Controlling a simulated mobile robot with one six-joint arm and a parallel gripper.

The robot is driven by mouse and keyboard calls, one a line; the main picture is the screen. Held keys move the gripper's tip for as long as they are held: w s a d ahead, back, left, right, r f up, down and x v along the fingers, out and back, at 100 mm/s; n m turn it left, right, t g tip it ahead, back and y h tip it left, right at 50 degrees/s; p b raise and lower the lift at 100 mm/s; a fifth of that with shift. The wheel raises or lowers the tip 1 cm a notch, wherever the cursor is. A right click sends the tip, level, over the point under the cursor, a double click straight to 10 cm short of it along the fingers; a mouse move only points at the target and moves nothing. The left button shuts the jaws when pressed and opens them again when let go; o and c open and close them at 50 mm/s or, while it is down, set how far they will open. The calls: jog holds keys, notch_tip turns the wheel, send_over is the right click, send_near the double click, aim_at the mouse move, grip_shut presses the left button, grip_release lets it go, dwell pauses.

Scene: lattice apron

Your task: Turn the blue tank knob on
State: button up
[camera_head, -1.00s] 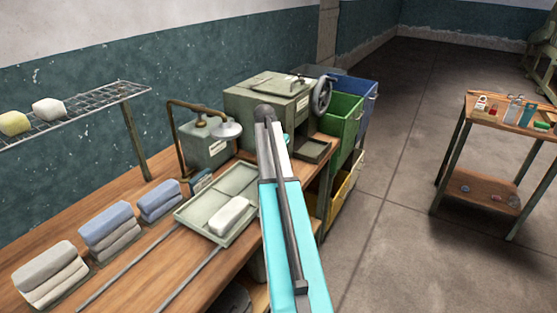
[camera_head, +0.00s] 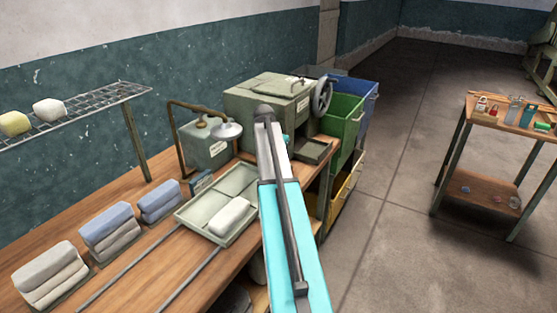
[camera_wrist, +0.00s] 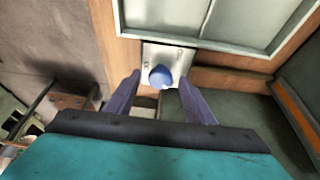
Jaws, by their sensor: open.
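The blue knob (camera_wrist: 160,77) shows in the wrist view as a rounded blue shape on a pale plate (camera_wrist: 178,55), at the edge of the wooden bench. My gripper (camera_wrist: 160,84) is open, with one finger to each side of the knob in the picture. I cannot tell whether the fingers touch it or how far they are from it. In the head view, my arm covers this part of the bench, and neither the knob nor the fingertips can be seen there.
A divided green tray (camera_head: 183,212) holding a white block (camera_head: 230,216) lies on the bench. Folded cloth stacks (camera_head: 110,230) are at left. A grey-green machine (camera_head: 265,100) with a handwheel (camera_head: 321,96) stands behind. The floor (camera_head: 390,200) at right is open up to a small table (camera_head: 505,130).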

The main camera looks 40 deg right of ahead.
jog(key=shift+r, duration=0.15)
jog(key=b+v, duration=0.2)
jog(key=v, duration=1.1)
jog(key=shift+a+r, duration=0.2)
dwell(0.5)
